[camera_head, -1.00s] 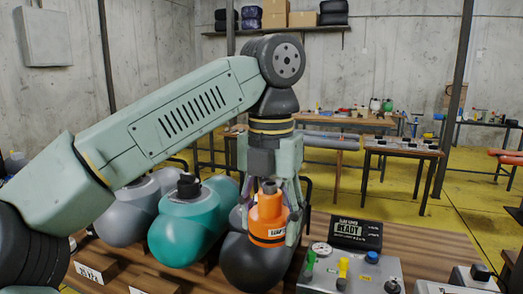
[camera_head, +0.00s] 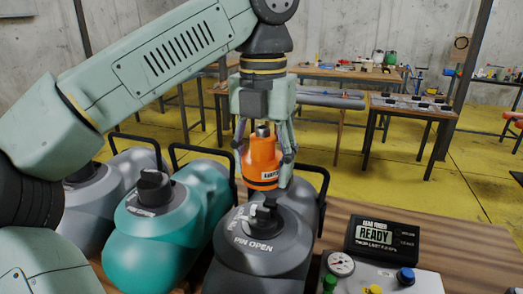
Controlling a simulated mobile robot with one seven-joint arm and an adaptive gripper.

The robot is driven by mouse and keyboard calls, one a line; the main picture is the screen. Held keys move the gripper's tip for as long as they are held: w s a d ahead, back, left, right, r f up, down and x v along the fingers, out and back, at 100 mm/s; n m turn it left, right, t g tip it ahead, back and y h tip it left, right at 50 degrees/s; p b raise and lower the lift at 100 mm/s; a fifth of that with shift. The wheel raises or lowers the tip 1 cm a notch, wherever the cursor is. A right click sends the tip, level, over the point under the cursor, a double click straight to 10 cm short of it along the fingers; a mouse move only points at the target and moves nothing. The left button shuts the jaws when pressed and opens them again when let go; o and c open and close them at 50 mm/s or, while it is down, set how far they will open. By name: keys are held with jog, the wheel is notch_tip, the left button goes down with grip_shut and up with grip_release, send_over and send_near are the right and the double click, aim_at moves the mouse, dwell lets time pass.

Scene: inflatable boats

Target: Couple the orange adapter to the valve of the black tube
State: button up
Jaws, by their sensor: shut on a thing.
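My gripper (camera_head: 264,146) is shut on the orange adapter (camera_head: 263,168), with a finger on each side of it. The adapter is upright, has a white label low on its front and a grey metal stub on top. The black tube (camera_head: 252,265) lies below it, dark grey with "PIN OPEN" lettered around its valve. The black valve (camera_head: 264,216) stands up almost directly under the adapter. The adapter's lower end is close above the valve top; whether they touch I cannot tell. The underside of the adapter is hidden.
A teal tube (camera_head: 145,240) and a light grey tube (camera_head: 88,205) with black valves lie to the left. Black handle loops (camera_head: 318,172) rise behind the tubes. A console with a gauge (camera_head: 341,262) and a "READY" display (camera_head: 376,236) stands right on the wooden bench.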

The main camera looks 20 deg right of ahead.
aim_at(263, 209)
jog(key=shift+s+f, duration=0.2)
jog(key=shift+f, duration=0.95)
jog(key=shift+w+f, duration=0.1)
jog(key=shift+f, duration=1.05)
jog(key=shift+f, duration=0.15)
jog(key=shift+f+b, duration=0.9)
jog(key=shift+f, duration=0.25)
jog(key=shift+f, duration=0.15)
jog(key=shift+f, duration=0.3)
jog(key=shift+f+b, duration=0.8)
jog(key=shift+b, duration=0.05)
